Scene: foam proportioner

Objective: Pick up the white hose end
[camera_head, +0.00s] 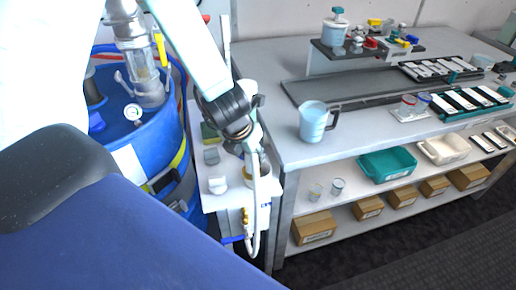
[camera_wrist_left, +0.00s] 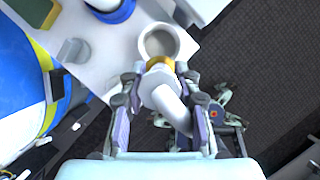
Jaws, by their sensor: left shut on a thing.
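The white hose end (camera_wrist_left: 165,95) is a thick white elbow with a brass collar (camera_wrist_left: 160,63), seen in the left wrist view. My left gripper (camera_wrist_left: 163,100) has a finger on each side and is shut on it. The collar is at the edge of a round grey holder (camera_wrist_left: 167,42); I cannot tell whether the end is still inside it. In the head view my left gripper (camera_head: 248,150) is above the side of a white cart (camera_head: 222,200), and the white hose (camera_head: 254,215) hangs down in a loop. My right gripper is not in view.
A blue drum (camera_head: 140,150) with a gauge and clear pump tube stands left of the cart. To the right, a grey bench (camera_head: 290,140) carries a light blue jug (camera_head: 313,121) and trays. Its lower shelf holds a teal bin (camera_head: 387,164) and several cardboard boxes.

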